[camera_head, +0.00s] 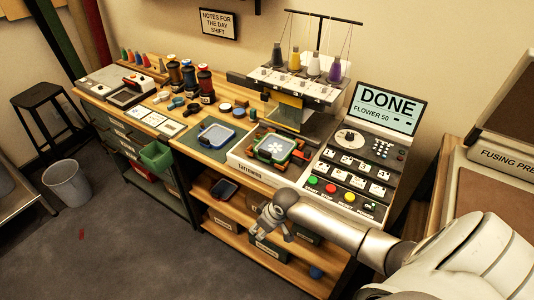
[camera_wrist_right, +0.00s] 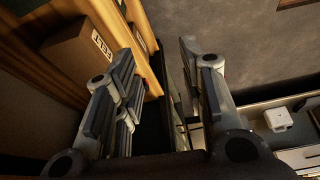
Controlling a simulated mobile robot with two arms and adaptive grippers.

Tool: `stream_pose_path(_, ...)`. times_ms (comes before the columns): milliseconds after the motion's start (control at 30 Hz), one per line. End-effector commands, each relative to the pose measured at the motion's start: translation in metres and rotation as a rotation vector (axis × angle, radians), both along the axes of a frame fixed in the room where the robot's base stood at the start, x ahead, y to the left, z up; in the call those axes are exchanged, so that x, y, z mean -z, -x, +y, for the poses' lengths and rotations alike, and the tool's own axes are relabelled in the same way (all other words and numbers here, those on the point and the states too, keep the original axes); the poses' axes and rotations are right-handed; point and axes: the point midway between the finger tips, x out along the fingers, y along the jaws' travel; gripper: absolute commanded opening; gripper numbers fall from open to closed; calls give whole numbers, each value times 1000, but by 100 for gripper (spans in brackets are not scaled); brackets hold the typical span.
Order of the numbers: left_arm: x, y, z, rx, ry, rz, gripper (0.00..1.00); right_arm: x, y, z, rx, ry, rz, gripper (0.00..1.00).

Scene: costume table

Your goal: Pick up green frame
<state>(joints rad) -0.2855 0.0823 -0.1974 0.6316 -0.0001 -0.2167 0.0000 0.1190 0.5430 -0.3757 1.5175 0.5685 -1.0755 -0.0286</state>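The green frame (camera_head: 264,157) sits on the bed of the embroidery machine (camera_head: 247,163). It surrounds a pale panel with a white flower, and orange-red parts show beside it. My right gripper (camera_head: 275,228) hangs in front of and below the machine bed, apart from the frame, near the shelf edge. In the right wrist view its fingers (camera_wrist_right: 160,80) are spread with nothing held between them; the green frame is not seen there. My left gripper is not in view.
A blue frame (camera_head: 216,135) lies on a dark mat left of the machine. The control panel (camera_head: 350,168) stands to the right. A cardboard box (camera_wrist_right: 85,55) shows in the wrist view. Floor in front is open.

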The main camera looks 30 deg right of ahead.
Motion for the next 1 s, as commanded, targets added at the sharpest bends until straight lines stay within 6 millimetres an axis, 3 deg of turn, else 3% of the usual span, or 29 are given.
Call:
stream_pose_path(33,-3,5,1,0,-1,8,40,-20,-9,-2,-15,2,-11,38)
stream_pose_path(267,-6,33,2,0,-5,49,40,-76,-30,-8,-69,2,-18,38)
stream_pose_path(567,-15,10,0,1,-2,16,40,-165,-48,-22,-148,18,-14,38)
stream_pose_path(800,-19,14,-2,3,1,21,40,-259,-70,-77,-126,26,-14,38)
stream_pose_path(900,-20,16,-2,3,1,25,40,-290,-72,-96,-105,17,-16,38)
stream_pose_path(1000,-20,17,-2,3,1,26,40,-307,-74,-109,-85,7,-18,38)
